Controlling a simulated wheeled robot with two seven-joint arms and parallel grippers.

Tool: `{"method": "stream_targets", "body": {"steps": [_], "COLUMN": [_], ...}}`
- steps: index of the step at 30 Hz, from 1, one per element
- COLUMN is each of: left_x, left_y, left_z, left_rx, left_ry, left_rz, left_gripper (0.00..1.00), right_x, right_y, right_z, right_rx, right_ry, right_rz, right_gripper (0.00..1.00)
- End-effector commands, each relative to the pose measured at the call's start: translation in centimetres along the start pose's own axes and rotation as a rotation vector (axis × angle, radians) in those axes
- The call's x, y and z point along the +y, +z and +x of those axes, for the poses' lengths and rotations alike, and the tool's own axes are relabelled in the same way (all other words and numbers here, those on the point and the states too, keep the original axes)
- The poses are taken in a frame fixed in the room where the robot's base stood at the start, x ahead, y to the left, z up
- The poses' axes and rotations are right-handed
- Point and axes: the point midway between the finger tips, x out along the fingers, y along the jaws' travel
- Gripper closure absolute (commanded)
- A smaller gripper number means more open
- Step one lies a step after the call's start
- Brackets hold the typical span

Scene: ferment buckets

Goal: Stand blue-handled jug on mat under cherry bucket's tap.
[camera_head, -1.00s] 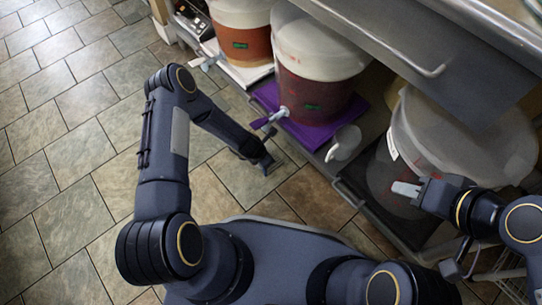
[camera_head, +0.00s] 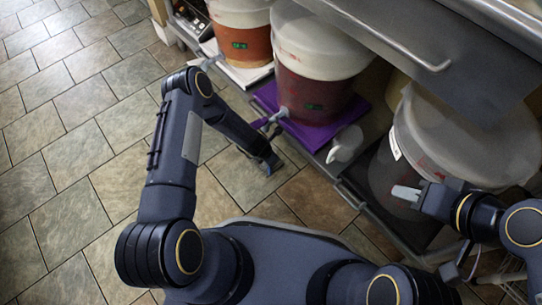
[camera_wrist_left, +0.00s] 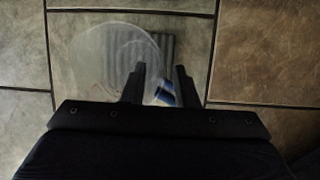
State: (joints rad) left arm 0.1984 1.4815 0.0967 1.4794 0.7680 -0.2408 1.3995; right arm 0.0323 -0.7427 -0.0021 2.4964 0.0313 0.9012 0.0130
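The cherry bucket (camera_head: 312,90) is dark red with a white upper part and stands on a purple mat (camera_head: 337,124). Its tap (camera_head: 282,113) points toward the floor side. My left gripper (camera_head: 270,164) is over the floor tiles, just off the mat's near edge. In the left wrist view a clear round jug (camera_wrist_left: 95,55) shows ahead of its fingers (camera_wrist_left: 160,82). The jug's blue handle (camera_wrist_left: 163,96) lies between the fingers; contact is unclear. I cannot make this jug out in the head view. My right gripper (camera_head: 405,193) is in front of a large clear bucket; its finger gap is unclear.
A whitish jug (camera_head: 346,143) stands at the mat's right edge. An orange bucket (camera_head: 243,42) stands at the back left. The large clear bucket (camera_head: 460,145) is at right on a dark tray. A metal counter (camera_head: 420,45) overhangs the buckets. Open floor lies left.

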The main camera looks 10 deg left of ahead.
Motion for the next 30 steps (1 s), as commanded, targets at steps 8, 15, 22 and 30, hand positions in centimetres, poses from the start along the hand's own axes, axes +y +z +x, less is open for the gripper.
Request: {"method": "stream_targets", "body": {"steps": [8,15,22,30], "left_x": [0.1,0.1,0.0,0.0], "left_y": [0.2,0.2,0.1,0.1], "left_z": [-2.4,-6.4,-7.8,-7.7], "left_rx": [0.0,-0.001,0.0,0.0], "left_ry": [0.001,0.0,0.0,0.0], "left_rz": [-0.001,-0.001,0.001,0.0], "left_gripper": [0.73,0.73,0.73,0.73], "right_x": [-0.6,-1.3,-1.4,-1.4], "right_y": [-0.6,-1.4,-1.6,-1.6], "right_z": [-1.2,-2.8,-3.1,-3.1], "right_rx": [0.0,0.0,0.0,0.0], "right_ry": [0.0,0.0,0.0,0.0], "right_rz": [0.0,0.0,0.0,0.0], "right_gripper": [0.64,0.64,0.64,0.64]}}
